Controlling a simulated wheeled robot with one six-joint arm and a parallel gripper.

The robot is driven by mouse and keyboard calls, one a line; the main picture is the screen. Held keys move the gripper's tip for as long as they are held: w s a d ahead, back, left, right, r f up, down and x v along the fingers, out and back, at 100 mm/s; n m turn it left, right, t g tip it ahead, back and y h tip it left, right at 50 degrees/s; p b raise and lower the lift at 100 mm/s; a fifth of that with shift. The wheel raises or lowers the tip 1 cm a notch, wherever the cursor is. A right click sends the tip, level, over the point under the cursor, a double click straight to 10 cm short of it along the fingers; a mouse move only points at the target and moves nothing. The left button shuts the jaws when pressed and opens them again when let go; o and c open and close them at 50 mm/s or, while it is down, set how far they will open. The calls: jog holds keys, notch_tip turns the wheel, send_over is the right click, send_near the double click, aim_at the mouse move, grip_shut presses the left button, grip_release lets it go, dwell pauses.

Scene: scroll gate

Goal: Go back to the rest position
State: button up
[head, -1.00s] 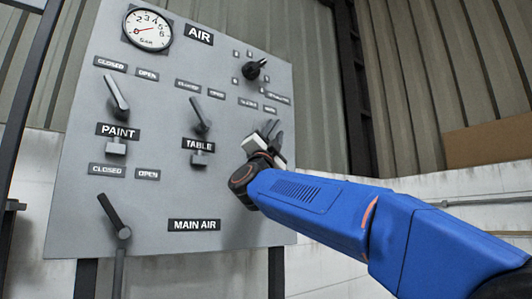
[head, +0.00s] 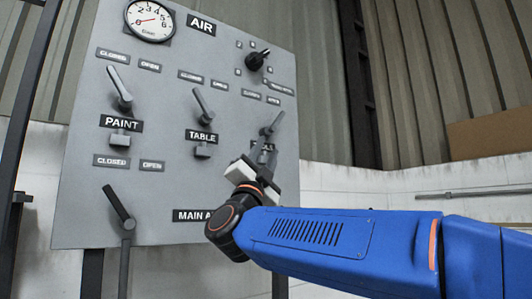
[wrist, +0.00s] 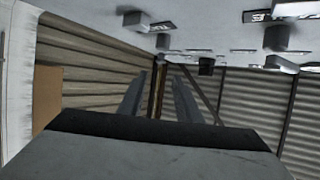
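My gripper (head: 264,154) is in front of the lower right of the grey control panel (head: 190,140), at the end of my blue arm. In the wrist view its two fingers (wrist: 158,92) stand apart with nothing between them. Just above it in the head view is a right-hand lever (head: 273,123), whose label is partly hidden by the gripper. I cannot tell the exact gap between gripper and panel.
The panel carries a gauge (head: 150,19), a black knob (head: 257,60), the PAINT lever (head: 120,88), the TABLE lever (head: 203,103) and a lower-left lever (head: 119,208). My arm partly covers the MAIN AIR label (head: 192,215). A corrugated wall (head: 430,70) stands behind.

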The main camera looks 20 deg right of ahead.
dwell(0.5)
notch_tip(320, 180, down, 16)
jog(key=w+a+n+y, duration=0.1)
jog(key=n+y, duration=0.7)
jog(key=y, duration=0.1)
jog(key=w+a+n+y, duration=0.2)
jog(key=n+y, duration=0.7)
jog(key=y, duration=0.1)
jog(key=s+d+f+n+g+y, duration=0.1)
jog(key=s+f+g, duration=0.2)
jog(key=f, duration=0.6)
jog(key=s+d+f+n+g, duration=0.1)
jog(key=s+f+n+g, duration=0.15)
jog(key=f, duration=0.65)
jog(key=s+d+f+g+h, duration=0.1)
jog(key=s+d+f+g, duration=0.2)
jog(key=s+f, duration=0.5)
jog(key=s+d+f+g+h, duration=0.1)
jog(key=s+d+f+g, duration=0.2)
jog(key=s+f, duration=0.5)
jog(key=s+d+f+g+h, duration=0.1)
jog(key=s+d+f+g, duration=0.2)
jog(key=f, duration=1.2)
jog(key=s+g, duration=0.2)
jog(key=s, duration=0.3)
jog(key=shift+s+d+f+m+g, duration=0.15)
jog(key=shift+d+f+m+g, duration=0.1)
jog(key=shift+d+m+g, duration=0.1)
